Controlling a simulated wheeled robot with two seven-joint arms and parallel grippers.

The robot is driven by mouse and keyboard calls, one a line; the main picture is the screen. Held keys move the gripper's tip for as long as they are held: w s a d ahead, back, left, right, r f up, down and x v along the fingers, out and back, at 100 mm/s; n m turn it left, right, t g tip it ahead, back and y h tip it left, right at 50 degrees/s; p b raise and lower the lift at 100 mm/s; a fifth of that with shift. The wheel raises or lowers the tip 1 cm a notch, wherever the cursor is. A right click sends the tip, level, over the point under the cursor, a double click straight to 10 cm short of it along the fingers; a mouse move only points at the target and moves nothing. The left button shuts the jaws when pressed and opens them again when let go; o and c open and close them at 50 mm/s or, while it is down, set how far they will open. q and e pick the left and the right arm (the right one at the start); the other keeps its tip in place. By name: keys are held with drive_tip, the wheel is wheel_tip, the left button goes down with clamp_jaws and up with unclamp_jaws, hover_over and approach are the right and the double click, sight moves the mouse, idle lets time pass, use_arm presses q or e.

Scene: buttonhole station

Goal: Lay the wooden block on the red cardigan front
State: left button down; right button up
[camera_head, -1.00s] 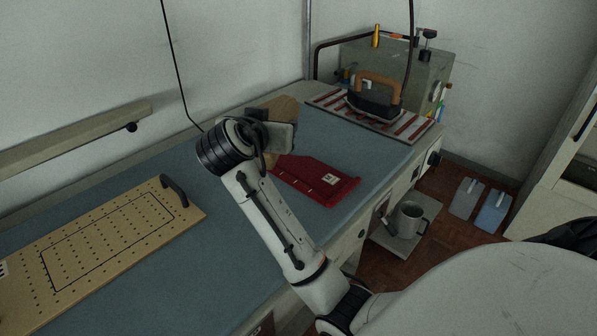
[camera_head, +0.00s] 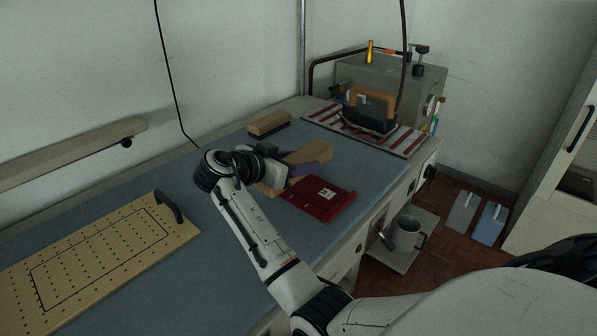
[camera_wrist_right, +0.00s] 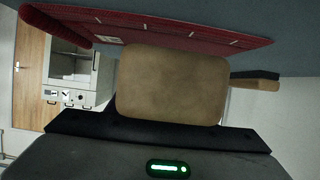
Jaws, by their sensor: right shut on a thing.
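The red cardigan front (camera_head: 323,200) lies flat on the blue-grey table top, its left part hidden behind the block and my right gripper. It also shows along the top of the right wrist view (camera_wrist_right: 190,36). My right gripper (camera_head: 288,171) is shut on the wooden block (camera_head: 309,152), a tan piece that sticks out on both sides of the jaws. The block fills the middle of the right wrist view (camera_wrist_right: 172,85). It is over or beside the cardigan's far left end; I cannot tell whether they touch. My left gripper is not in view.
A wood-backed brush (camera_head: 268,123) lies behind the gripper. An iron (camera_head: 370,110) stands on a striped rest (camera_head: 408,145) at the back right. A perforated board (camera_head: 60,262) lies at the left. The table between board and arm is clear.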

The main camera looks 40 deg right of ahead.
wheel_tip(320, 180, down, 3)
drive_tip(key=shift+r, duration=0.1)
drive_tip(key=o, duration=1.3)
drive_tip(key=b+v, duration=0.1)
drive_tip(key=v, duration=1.1)
